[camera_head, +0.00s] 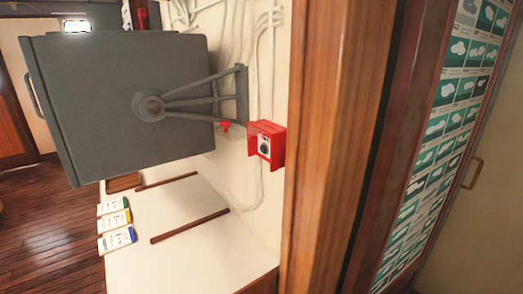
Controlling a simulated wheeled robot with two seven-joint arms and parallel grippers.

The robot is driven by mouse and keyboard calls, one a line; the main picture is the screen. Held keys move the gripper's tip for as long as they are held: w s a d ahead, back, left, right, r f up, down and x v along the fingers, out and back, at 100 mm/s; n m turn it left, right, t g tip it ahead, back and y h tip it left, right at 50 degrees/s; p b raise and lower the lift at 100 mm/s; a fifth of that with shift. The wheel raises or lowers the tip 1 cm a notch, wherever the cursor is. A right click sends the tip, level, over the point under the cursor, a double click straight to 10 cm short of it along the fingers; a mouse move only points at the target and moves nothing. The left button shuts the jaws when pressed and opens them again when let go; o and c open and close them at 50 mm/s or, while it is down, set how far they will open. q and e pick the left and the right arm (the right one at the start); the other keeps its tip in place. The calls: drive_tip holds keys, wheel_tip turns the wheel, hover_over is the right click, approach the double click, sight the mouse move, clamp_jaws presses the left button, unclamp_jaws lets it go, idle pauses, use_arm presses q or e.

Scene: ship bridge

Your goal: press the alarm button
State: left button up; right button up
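A small red alarm box (268,143) is mounted on the cream wall, just left of a wooden post. A round dark button (264,147) sits in a pale plate on its front. The box is in plain view with nothing in front of the button. Neither of my grippers shows in the head view.
A large grey cabinet (110,95) on a bracket juts from the wall left of the red box. Below is a white counter (190,245) with brown strips and several booklets (116,239). A thick wooden post (325,150) stands right of the box. Wooden floor (50,225) lies at left.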

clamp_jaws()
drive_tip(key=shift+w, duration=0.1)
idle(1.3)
